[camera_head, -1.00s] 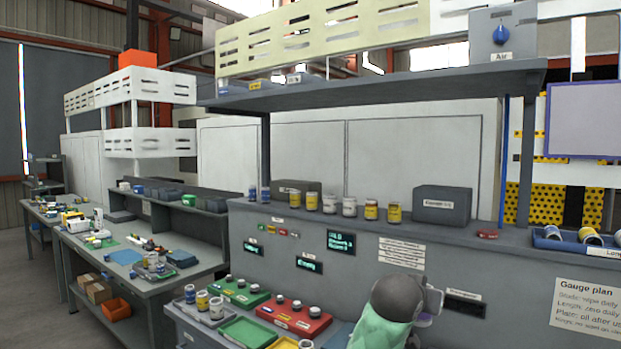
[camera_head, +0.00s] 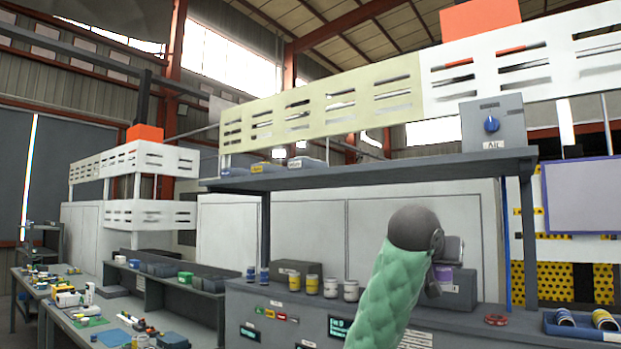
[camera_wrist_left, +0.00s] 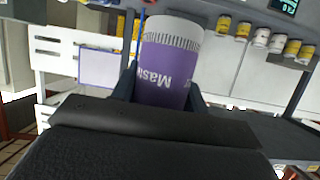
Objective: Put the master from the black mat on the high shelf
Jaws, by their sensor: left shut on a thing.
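The master is a white cylinder with a purple label reading "Mas…", upside down in the left wrist view (camera_wrist_left: 165,75). My left gripper (camera_wrist_left: 160,92) is shut around it, one finger on each side. In the head view, part of its purple label (camera_head: 443,276) shows beside my wrist, and the rest is hidden. The high shelf (camera_head: 370,176) is a long grey board on posts. My left gripper is below the shelf's level in the picture, in front of the lower ledge. The black mat cannot be made out. My right gripper is not in view.
On the high shelf stand small labelled bins (camera_head: 262,168) at the left and the Air box (camera_head: 492,124) at the right; the board between looks clear. Yellow and white jars (camera_head: 330,287) stand on the lower ledge. A blue tray (camera_head: 585,325) holds rolls at the right.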

